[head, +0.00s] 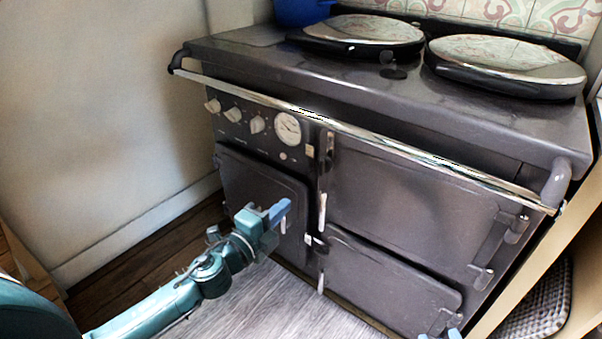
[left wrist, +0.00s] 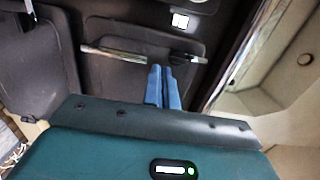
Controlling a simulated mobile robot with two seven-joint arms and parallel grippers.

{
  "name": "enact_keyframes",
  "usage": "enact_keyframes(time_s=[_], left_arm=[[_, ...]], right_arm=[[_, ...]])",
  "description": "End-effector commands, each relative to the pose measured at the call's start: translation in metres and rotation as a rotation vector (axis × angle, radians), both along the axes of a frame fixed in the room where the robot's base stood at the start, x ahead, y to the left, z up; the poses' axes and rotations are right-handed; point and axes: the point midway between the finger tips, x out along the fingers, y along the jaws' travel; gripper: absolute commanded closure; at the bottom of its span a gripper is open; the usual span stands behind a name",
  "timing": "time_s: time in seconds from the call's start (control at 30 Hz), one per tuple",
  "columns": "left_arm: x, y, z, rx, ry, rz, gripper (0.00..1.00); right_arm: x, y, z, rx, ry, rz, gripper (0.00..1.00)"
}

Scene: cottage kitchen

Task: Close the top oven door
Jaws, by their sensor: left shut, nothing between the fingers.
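The dark grey range oven has a wide upper right door (head: 410,200), the top oven door. It lies flush or nearly flush with the front; I cannot tell if a small gap remains. Its upright handle (head: 322,212) is at its left edge, its hinges at the right. My left gripper (head: 278,212) is shut and empty, in front of the left door (head: 262,185), left of the top door's handle. In the left wrist view its blue fingers (left wrist: 163,88) are together near a metal handle bar (left wrist: 125,54); contact is unclear. Only my right gripper's tips (head: 440,335) show, apart.
A chrome rail (head: 360,135) runs across the oven's front above the doors. A lower right door (head: 390,285) looks shut. Round hob lids (head: 505,62) and a blue pot (head: 300,10) are on top. A wall (head: 90,120) stands left; wooden panelling (head: 535,270) stands right.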

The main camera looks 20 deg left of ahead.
Motion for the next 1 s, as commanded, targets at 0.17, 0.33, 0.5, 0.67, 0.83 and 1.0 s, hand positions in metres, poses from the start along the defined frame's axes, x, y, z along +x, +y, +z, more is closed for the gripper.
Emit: enact_keyframes(time_s=[0.17, 0.33, 0.5, 0.67, 0.83, 1.0], left_arm=[[0.024, -0.006, 0.001, 0.002, -0.004, 0.000, 1.00], [0.055, -0.015, 0.000, 0.001, -0.003, 0.000, 1.00], [0.087, -0.025, 0.000, 0.001, -0.003, -0.001, 1.00], [0.112, -0.032, -0.001, 0.002, -0.002, -0.001, 1.00], [0.127, -0.036, -0.001, 0.002, -0.001, -0.002, 1.00], [0.131, -0.038, -0.001, 0.001, 0.001, -0.003, 1.00]], right_arm=[[0.000, 0.000, -0.001, 0.000, -0.003, 0.001, 0.68], [0.000, 0.001, -0.001, 0.000, -0.020, 0.004, 0.68], [0.000, 0.002, -0.001, 0.003, -0.049, 0.009, 0.68], [0.001, 0.003, -0.001, 0.005, -0.082, 0.016, 0.68], [0.000, 0.004, 0.001, 0.009, -0.112, 0.022, 0.68], [0.000, 0.005, 0.002, 0.010, -0.123, 0.026, 0.68]])
